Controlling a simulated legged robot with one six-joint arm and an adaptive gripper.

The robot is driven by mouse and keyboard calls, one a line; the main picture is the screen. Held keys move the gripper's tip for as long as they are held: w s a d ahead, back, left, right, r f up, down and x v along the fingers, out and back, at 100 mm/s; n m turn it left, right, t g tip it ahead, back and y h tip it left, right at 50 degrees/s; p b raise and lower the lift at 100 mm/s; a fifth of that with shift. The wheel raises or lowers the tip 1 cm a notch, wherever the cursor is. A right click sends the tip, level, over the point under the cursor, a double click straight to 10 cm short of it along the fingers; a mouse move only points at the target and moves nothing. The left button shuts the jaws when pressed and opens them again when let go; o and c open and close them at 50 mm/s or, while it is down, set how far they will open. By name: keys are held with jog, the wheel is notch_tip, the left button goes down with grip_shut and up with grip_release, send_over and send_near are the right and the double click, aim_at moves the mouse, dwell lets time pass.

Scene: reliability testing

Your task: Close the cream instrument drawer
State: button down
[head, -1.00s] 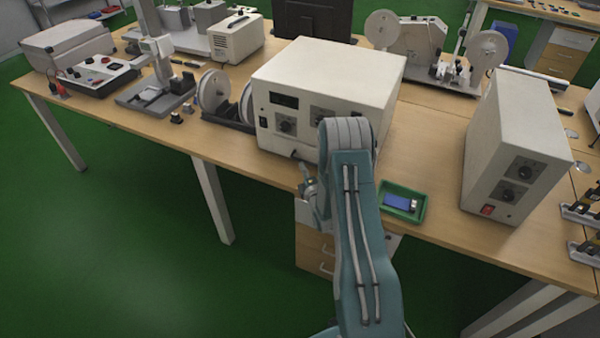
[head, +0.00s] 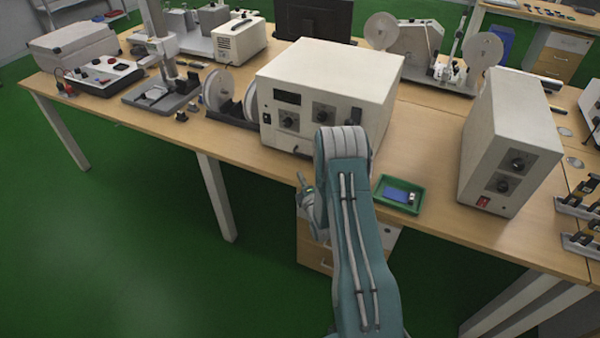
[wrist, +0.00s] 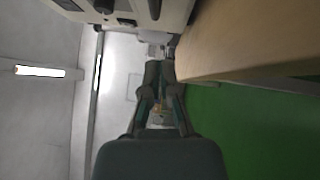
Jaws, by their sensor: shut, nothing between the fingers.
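A drawer unit (head: 311,246) stands under the front edge of the bench in the head view, with a pale strip at its top and wood-coloured fronts with handles below. My arm covers much of it, and I cannot tell which part is the cream drawer or how far any drawer is out. My gripper (head: 304,186) is partly hidden behind my arm, just off the bench's front edge, above and in front of the unit. In the wrist view my gripper (wrist: 158,72) is shut and empty, beside the bench edge. No drawer is clear there.
A large cream instrument (head: 325,80) with knobs stands on the bench (head: 430,160) behind my arm. A green tray (head: 399,195) with a blue item lies to the right. Another cream box (head: 510,140) stands further right. The green floor (head: 120,260) at left is free.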

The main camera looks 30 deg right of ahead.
jog(key=s+f, duration=0.1)
jog(key=s, duration=0.6)
jog(key=shift+s+a, duration=0.4)
jog(key=a+r+m+g, duration=0.4)
jog(key=r, duration=0.7)
jog(key=a+r+m+g, duration=0.3)
jog(key=r+m, duration=0.2)
jog(key=r, duration=0.7)
jog(key=s+a+r+m+g, duration=0.2)
jog(key=s+a+r+m, duration=0.1)
jog(key=s, duration=0.6)
jog(key=s+a+r+m+g+y, duration=0.1)
jog(key=s+a+r+m+g, duration=0.1)
jog(key=s, duration=0.7)
jog(key=s+a+r+m+g+y, duration=0.1)
jog(key=s+a+r+m, duration=0.3)
jog(key=s, duration=0.5)
jog(key=shift+a+g, duration=0.65)
jog(key=shift+g, duration=0.15)
jog(key=shift+s, duration=0.1)
